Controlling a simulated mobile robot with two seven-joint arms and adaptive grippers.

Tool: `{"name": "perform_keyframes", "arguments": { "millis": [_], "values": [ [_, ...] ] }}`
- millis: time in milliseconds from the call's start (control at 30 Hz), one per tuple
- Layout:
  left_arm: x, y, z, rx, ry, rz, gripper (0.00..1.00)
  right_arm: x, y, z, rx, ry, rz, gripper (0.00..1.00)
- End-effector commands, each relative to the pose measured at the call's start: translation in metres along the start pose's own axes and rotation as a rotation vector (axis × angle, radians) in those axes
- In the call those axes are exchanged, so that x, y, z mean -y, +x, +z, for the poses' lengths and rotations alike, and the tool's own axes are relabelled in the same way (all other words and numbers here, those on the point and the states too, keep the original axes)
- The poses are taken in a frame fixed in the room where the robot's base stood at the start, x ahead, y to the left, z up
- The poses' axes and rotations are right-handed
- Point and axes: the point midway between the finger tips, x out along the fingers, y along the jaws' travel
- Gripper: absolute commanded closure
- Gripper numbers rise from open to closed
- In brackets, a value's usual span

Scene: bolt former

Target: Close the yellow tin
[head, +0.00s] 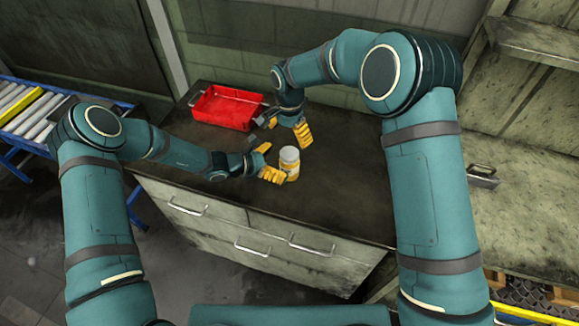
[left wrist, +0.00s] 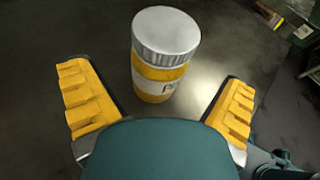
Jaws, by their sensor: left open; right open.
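The yellow tin (head: 291,172) stands upright on the dark worktop, with a white label and a silver-grey ribbed lid (head: 289,154) on top. It also shows in the left wrist view (left wrist: 157,88), where the lid (left wrist: 166,35) sits on its mouth; I cannot tell whether it is tight. My left gripper (head: 268,161) is open just left of the tin, its yellow fingers pointing toward it. In the left wrist view, the tin stands ahead, between the finger lines and apart from both fingers. My right gripper (head: 286,129) is open and empty behind the tin.
A red tray (head: 228,103) lies at the back left of the worktop (head: 325,208), close to my right gripper. A roller conveyor (head: 28,108) is at the far left. The worktop in front and to the right of the tin is clear.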

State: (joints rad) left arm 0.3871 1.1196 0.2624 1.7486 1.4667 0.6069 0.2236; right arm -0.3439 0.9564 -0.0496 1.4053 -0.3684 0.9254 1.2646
Motion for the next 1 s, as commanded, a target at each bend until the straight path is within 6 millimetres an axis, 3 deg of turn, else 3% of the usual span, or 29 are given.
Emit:
{"name": "perform_keyframes", "arguments": {
  "millis": [100,300,700,767,933,1000],
  "values": [
    [0.001,0.020,0.000,0.000,0.002,-0.002,0.00,0.000,0.000,0.000,0.000,0.000,0.000,0.11],
    [0.000,0.038,0.000,0.000,0.002,-0.001,0.00,0.000,0.000,0.000,0.000,0.000,0.000,0.11],
    [0.000,0.043,0.000,0.000,0.001,0.000,0.00,0.000,0.000,0.000,0.000,0.000,0.000,0.11],
    [0.000,0.043,0.000,0.000,0.001,0.000,0.18,0.000,0.000,0.000,0.000,0.000,0.000,0.11],
    [0.000,0.043,0.000,0.000,0.001,0.000,0.77,0.000,0.000,0.000,0.000,0.000,0.000,0.11],
    [0.000,0.043,0.000,0.000,0.001,0.000,0.79,0.000,0.000,0.000,0.000,0.000,0.000,0.11]
  ]
}}
